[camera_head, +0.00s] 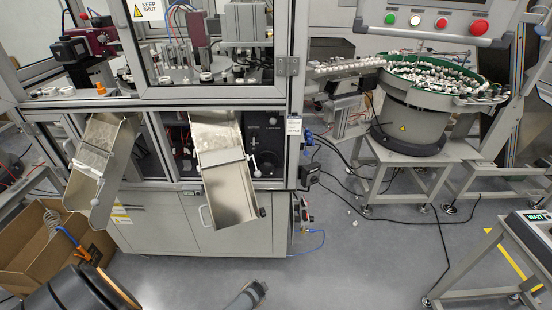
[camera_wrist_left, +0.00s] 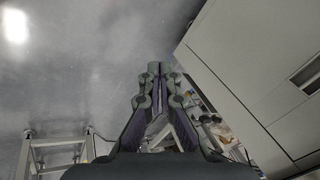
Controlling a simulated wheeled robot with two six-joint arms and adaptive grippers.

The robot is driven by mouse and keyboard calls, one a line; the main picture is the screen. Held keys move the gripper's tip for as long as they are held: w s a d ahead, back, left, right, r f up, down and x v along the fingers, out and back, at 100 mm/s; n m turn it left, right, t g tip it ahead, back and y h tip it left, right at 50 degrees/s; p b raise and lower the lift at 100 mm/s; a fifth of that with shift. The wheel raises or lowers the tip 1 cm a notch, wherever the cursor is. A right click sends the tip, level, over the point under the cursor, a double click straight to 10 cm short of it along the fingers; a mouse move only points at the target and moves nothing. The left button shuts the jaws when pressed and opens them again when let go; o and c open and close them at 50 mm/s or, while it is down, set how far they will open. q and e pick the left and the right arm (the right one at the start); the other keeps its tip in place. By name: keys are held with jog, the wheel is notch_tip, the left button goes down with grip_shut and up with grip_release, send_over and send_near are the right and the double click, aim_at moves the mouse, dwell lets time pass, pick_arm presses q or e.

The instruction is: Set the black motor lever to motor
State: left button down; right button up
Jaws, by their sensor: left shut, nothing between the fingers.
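A black panel (camera_head: 262,132) with small, unreadable light lettering sits in the lower bay of the machine in the head view, right of the right metal chute. A dark round part (camera_head: 267,160) shows low on this panel. I cannot make out which way the black motor lever points. My left gripper (camera_wrist_left: 153,70) shows in the left wrist view, its fingers together and empty, with grey floor and a pale cabinet beyond. It is apart from the panel. My right gripper is not in view.
Two metal chutes (camera_head: 94,168) (camera_head: 229,188) slope out of the machine, the right one close to the panel. A bowl feeder (camera_head: 412,120) stands to the right with cables on the floor. A cardboard box (camera_head: 27,262) lies at lower left. Floor (camera_head: 370,265) in front is mostly clear.

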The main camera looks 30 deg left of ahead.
pick_arm(q)
jog(key=w+a+r+m+t+y+b, duration=0.1)
jog(key=w+a+r+b, duration=0.15)
jog(key=w+r, duration=0.4)
jog(key=w+a+r+m+t+y+b, duration=0.1)
jog(key=w+r+y+b, duration=0.15)
jog(key=w, duration=0.65)
jog(key=w+a+r+m+t+b, duration=0.1)
jog(key=w+r+b, duration=0.2)
jog(key=w+r, duration=0.35)
jog(key=w+a+r+y+b, duration=0.2)
jog(key=r, duration=0.7)
jog(key=w+a+r+y+b, duration=0.2)
jog(key=w+r, duration=0.1)
jog(key=r, duration=0.6)
jog(key=w+a+r+n+t+y+b, duration=0.1)
jog(key=w+a+r+y+b, duration=0.1)
jog(key=r, duration=0.6)
jog(key=shift+w+r+y+b, duration=0.15)
jog(key=shift+r+y+b, duration=0.25)
jog(key=shift+y+b, duration=0.15)
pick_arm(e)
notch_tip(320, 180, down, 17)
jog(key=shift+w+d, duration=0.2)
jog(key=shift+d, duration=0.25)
